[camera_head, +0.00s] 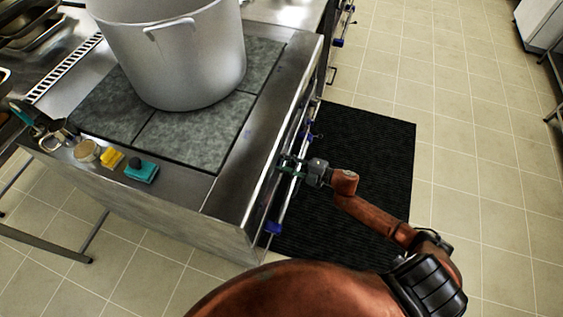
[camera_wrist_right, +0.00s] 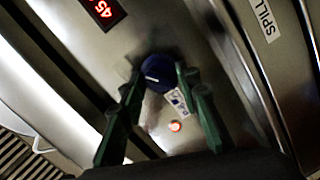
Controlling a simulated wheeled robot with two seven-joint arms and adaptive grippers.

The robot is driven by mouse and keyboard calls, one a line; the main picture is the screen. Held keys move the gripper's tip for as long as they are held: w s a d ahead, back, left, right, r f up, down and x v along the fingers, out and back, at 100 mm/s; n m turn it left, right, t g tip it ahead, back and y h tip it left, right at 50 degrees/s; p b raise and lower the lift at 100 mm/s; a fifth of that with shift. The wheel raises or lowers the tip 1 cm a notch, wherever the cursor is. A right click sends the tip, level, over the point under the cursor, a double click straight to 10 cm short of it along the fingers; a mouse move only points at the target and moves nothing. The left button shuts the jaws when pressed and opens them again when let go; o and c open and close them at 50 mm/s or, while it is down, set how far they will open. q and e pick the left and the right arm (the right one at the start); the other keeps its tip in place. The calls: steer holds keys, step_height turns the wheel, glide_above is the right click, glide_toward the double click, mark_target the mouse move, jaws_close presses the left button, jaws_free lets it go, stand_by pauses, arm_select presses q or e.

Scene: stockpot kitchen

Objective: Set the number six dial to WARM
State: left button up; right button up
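My right gripper (camera_head: 289,165) is at the front panel of the range (camera_head: 232,200), its fingers pointing at the panel. In the right wrist view, the two green fingers of the right gripper (camera_wrist_right: 158,74) are apart, one on each side of a round dark blue dial (camera_wrist_right: 158,76). The dial has a short white pointer mark. The gap at the fingertips is small, and I cannot tell whether they touch the dial. A small white label (camera_wrist_right: 179,101) sits beside the dial; its print is too blurred to read. The left gripper is not in view.
Other blue dials (camera_head: 273,227) line the panel, near a long front rail. A red display (camera_wrist_right: 103,10), a lit indicator (camera_wrist_right: 174,126) and a SPILL label (camera_wrist_right: 265,20) show nearby. A large stockpot (camera_head: 180,60) stands on top. A black mat (camera_head: 385,150) covers the floor in front.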

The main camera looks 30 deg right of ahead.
steer(key=o, duration=0.3)
steer(key=shift+o, duration=0.2)
steer(key=shift+s, duration=0.1)
steer(key=v, duration=1.2)
steer(key=shift+f, duration=0.1)
